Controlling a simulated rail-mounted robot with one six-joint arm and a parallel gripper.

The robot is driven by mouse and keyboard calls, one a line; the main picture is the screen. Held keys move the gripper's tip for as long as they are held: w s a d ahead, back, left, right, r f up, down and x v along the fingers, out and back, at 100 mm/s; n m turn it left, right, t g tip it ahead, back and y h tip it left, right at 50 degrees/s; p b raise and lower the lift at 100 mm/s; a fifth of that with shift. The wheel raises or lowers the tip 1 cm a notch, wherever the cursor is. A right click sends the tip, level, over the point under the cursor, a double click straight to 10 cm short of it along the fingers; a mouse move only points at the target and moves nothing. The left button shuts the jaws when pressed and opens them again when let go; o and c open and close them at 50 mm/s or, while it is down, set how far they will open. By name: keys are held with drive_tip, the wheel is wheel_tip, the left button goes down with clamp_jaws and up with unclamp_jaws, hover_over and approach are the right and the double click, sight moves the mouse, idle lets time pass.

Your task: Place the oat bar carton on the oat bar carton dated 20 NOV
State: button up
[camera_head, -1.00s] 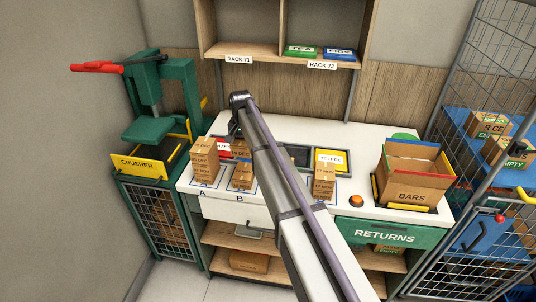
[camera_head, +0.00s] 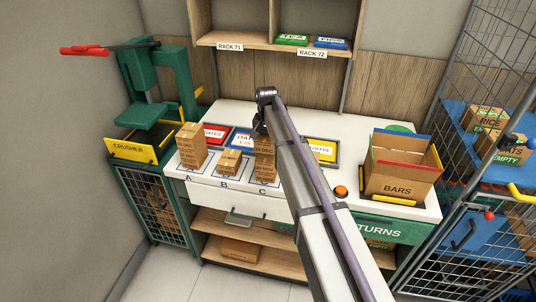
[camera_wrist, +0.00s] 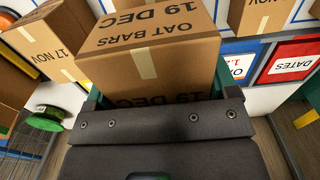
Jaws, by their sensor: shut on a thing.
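My gripper (camera_head: 261,128) is shut on an oat bar carton (camera_head: 264,146), which reads 19 DEC in the wrist view (camera_wrist: 150,65). The brown carton sits upright between the fingers (camera_wrist: 158,92). In the head view it is over the cartons in space C (camera_head: 264,174); I cannot tell whether it touches them, and their date is too small to read. A lower carton (camera_head: 229,163) stands in space B. A taller stack (camera_head: 191,147) stands in space A. In the wrist view, a carton dated 17 NOV (camera_wrist: 52,45) is at upper left.
Red dates (camera_head: 214,134), blue oats (camera_head: 243,140) and yellow toffee (camera_head: 322,150) trays lie behind the spaces. The BARS box (camera_head: 400,181) and orange button (camera_head: 341,192) are to the right. The green crusher (camera_head: 150,100) is left. My arm hides the counter right of C.

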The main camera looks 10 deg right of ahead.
wheel_tip(320, 180, down, 4)
drive_tip(key=b, duration=0.3)
drive_tip(key=shift+r+b, duration=0.1)
drive_tip(key=shift+b, duration=0.25)
drive_tip(key=shift+r, duration=0.25)
drive_tip(key=shift+f, duration=0.1)
drive_tip(key=o, duration=0.9)
